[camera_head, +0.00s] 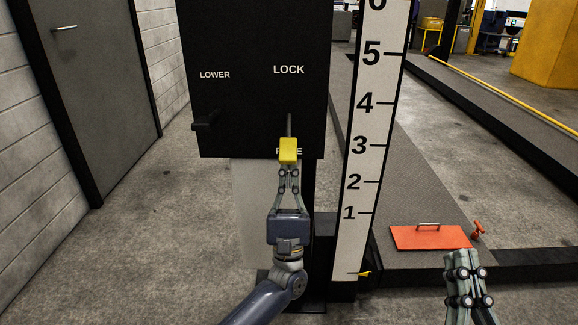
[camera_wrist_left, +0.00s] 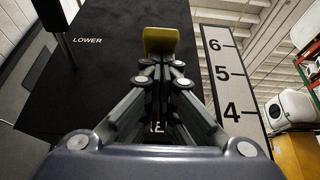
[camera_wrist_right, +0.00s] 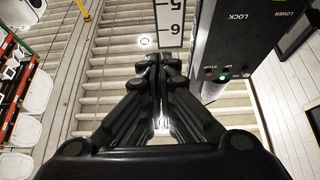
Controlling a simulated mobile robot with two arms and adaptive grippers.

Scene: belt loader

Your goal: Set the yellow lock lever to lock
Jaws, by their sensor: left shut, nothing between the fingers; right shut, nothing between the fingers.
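The yellow lock lever (camera_head: 288,150) hangs down on the black control panel (camera_head: 245,115), its handle over the partly hidden label below. The LOCK label is higher up. My left gripper (camera_head: 289,168) is shut, its fingertips just below the yellow handle; whether they touch it I cannot tell. In the left wrist view the handle (camera_wrist_left: 166,42) shows just beyond the fingertips (camera_wrist_left: 162,63). My right gripper (camera_head: 464,258) is shut and empty at the lower right, away from the lever; its fingertips also show in the right wrist view (camera_wrist_right: 153,62).
A black lever (camera_head: 207,120) sits under LOWER at the panel's left. A white numbered scale (camera_head: 365,140) stands right of the panel. An orange plate (camera_head: 425,238) lies on the ramp behind my right gripper. Open floor (camera_head: 160,240) lies to the left.

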